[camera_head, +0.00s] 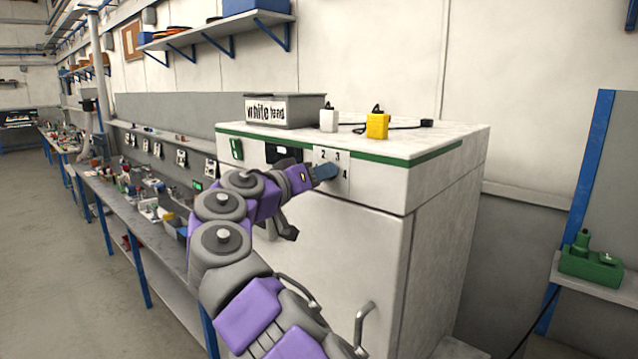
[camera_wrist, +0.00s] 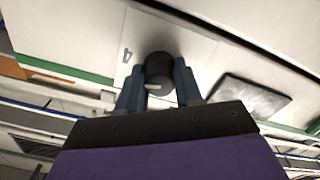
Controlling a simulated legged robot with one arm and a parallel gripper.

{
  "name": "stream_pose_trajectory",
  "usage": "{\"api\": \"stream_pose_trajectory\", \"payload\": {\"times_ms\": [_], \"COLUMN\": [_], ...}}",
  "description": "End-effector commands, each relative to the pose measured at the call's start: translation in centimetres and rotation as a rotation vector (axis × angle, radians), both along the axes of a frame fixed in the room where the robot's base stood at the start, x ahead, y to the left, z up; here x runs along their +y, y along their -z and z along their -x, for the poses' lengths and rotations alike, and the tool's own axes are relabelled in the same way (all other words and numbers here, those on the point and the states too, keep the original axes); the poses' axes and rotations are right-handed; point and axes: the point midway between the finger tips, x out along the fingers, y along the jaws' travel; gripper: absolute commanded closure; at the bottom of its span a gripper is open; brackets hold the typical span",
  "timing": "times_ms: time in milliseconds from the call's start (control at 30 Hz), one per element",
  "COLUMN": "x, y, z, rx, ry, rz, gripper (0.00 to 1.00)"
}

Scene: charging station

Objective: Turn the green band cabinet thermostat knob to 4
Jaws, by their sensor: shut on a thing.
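The white cabinet (camera_head: 375,245) has a green band (camera_head: 365,157) along its top edge. The knob is hidden behind the fingers in the head view. In the wrist view the dark round knob (camera_wrist: 160,67) sits between the two blue-grey fingers of my gripper (camera_wrist: 159,80), which is shut on it. A short white mark shows on the knob's near rim; which number it faces I cannot tell.
A grey bin labelled "white band" (camera_head: 284,110), a white plug-like item (camera_head: 329,120) and a yellow one (camera_head: 377,125) stand on the cabinet top. A dark display (camera_head: 283,154) is left of the dial. A door handle (camera_head: 363,328) sticks out below. A workbench (camera_head: 130,195) runs along the left.

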Motion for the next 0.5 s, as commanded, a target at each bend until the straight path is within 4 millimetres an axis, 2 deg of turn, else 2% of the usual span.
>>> {"api": "stream_pose_trajectory", "payload": {"times_ms": [33,500], "x": [0.18,0.06], "y": [0.71,0.58], "z": [-0.16,-0.16], "rx": [-0.012,-0.153], "ry": [-0.005,0.001], "rz": [-0.03,-0.201], "gripper": [0.96,0.95]}}
